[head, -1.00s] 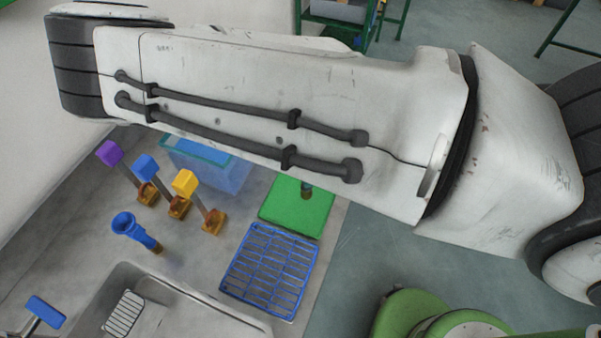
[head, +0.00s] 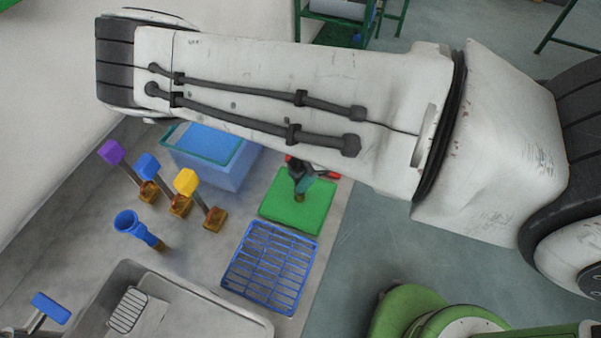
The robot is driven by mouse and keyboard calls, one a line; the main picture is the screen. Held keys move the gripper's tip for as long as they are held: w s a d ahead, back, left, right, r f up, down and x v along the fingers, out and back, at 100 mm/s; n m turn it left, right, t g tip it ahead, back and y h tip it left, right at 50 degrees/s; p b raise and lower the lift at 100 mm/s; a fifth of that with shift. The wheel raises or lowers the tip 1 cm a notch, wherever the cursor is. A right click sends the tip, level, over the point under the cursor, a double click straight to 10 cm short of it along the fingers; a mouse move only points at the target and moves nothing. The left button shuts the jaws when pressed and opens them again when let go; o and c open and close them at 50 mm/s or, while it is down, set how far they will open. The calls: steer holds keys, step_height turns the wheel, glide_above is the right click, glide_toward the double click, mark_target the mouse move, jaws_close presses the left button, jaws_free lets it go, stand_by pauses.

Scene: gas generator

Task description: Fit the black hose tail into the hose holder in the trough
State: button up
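A blue box with a teal-looking top (head: 205,150), which may be the trough, stands at the back of the bench, partly covered by my arm. I cannot make out a hose holder in it. A dark and teal object with a red part (head: 301,178) is over the green mat (head: 288,213), its upper part hidden by my arm. I cannot tell whether it includes the black hose tail. My gripper is not identifiable in the head view.
Purple, blue and yellow taps (head: 187,184) stand left of the mat. A blue funnel-like piece (head: 134,226) is in front of them. A blue rack (head: 268,268) and a sink basin (head: 205,308) are nearer.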

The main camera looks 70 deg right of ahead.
steer(key=o, duration=0.4)
steer(key=shift+o, duration=0.2)
